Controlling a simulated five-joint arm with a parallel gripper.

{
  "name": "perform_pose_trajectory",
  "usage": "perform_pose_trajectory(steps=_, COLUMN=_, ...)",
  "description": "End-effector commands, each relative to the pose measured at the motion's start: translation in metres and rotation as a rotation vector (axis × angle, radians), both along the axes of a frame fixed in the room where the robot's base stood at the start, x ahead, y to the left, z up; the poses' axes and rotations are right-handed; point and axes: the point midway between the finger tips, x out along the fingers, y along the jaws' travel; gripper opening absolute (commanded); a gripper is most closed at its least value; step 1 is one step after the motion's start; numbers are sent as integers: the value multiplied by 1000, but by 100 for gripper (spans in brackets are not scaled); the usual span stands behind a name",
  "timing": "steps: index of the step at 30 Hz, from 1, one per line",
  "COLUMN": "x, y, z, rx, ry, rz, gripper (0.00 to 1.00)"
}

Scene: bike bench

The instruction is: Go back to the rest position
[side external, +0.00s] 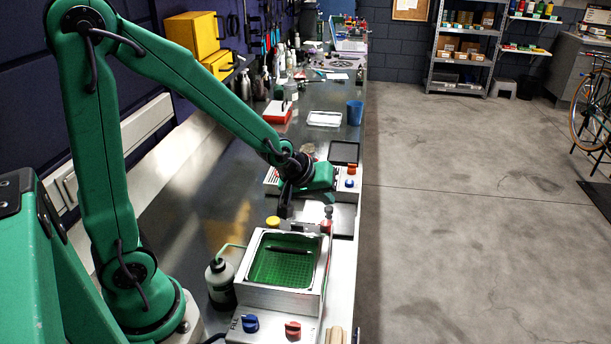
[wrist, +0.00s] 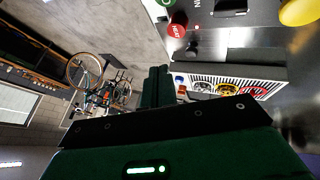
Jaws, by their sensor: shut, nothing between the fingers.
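My gripper (side external: 285,208) is at the end of my raised green arm in the side external view. It hangs above the bench behind the washing basin, and its dark fingers are small there. In the wrist view my gripper (wrist: 158,72) points away from the camera with its fingers together and nothing between them. The basin (side external: 243,274) has a pale metal rim and a green mesh floor. A dark, long thing (side external: 290,249) lies in it, apart from my gripper.
A grey bottle (side external: 220,282) stands left of the basin, with a blue knob (side external: 250,323) and a red knob (side external: 292,329) in front. A yellow knob (side external: 273,222) is behind it. A blue cup (side external: 354,113) and white tray (side external: 324,118) stand farther back.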

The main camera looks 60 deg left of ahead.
Motion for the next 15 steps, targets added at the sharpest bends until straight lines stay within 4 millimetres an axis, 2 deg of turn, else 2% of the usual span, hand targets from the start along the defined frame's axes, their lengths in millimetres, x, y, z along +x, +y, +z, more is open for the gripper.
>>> perform_pose_trajectory(steps=1, x=0, y=0, z=0, rx=0, ry=0, rz=0, gripper=6)
perform_pose_trajectory(steps=2, x=0, y=0, z=0, rx=0, ry=0, rz=0, gripper=12)
perform_pose_trajectory(steps=8, x=7, y=5, z=1, rx=5, ry=16, rz=4, gripper=51)
perform_pose_trajectory(steps=15, x=37, y=26, z=10, rx=21, ry=85, rz=19, gripper=98)
